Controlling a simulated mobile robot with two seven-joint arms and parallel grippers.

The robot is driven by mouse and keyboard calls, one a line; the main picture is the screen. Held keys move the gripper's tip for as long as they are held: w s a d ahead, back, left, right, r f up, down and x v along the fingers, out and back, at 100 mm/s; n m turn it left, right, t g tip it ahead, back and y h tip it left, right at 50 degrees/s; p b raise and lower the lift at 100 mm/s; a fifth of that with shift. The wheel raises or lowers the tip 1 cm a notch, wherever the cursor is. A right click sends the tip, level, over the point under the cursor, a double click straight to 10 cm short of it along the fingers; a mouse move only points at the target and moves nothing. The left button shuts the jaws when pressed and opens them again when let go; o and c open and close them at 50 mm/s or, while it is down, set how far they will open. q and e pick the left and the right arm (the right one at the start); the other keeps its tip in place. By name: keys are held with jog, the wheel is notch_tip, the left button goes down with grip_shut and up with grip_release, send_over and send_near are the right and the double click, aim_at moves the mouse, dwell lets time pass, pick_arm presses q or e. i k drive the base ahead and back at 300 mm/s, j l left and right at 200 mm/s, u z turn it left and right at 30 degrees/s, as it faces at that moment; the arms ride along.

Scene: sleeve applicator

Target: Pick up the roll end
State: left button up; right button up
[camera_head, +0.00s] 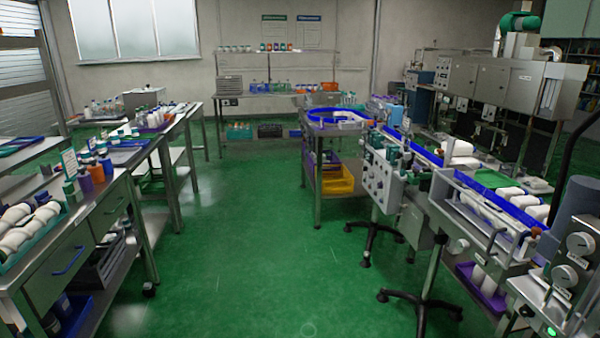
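I cannot make out a roll end for certain in the head view. A grey machine with a blue-railed conveyor (478,193) stands on the right. White rounded items (510,194) lie along it, too small to tell whether they are bottles or rolls. More white cylinders (487,280) stand in a purple tray under the conveyor. Neither of my grippers is in view.
A clear green floor aisle (255,240) runs up the middle. A metal workbench (85,235) with drawers and bottles lines the left. Black stand feet (425,300) reach into the aisle on the right. A shelf table (275,92) stands at the back wall.

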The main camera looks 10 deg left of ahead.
aim_at(120, 131)
jog(key=i+j+u, duration=0.2)
jog(key=i+u, duration=0.15)
jog(key=i, duration=0.15)
jog(key=i+j+u, duration=0.1)
jog(key=i+u, duration=0.3)
jog(key=i, duration=0.15)
jog(key=i+u, duration=0.1)
jog(key=i, duration=0.55)
jog(key=i+l, duration=0.15)
jog(key=i, duration=0.55)
jog(key=i+l+u, duration=0.15)
jog(key=i+u, duration=0.3)
jog(key=i, duration=0.15)
jog(key=i+l+u, duration=1.05)
jog(key=u, duration=0.25)
jog(key=i+l+u, duration=0.1)
jog(key=u, duration=0.2)
jog(key=l+u, duration=0.1)
jog(key=u, duration=0.25)
jog(key=i+l+u, duration=0.1)
jog(key=l+u, duration=0.5)
jog(key=l, duration=0.25)
jog(key=l+u, duration=0.25)
jog(key=l, duration=0.65)
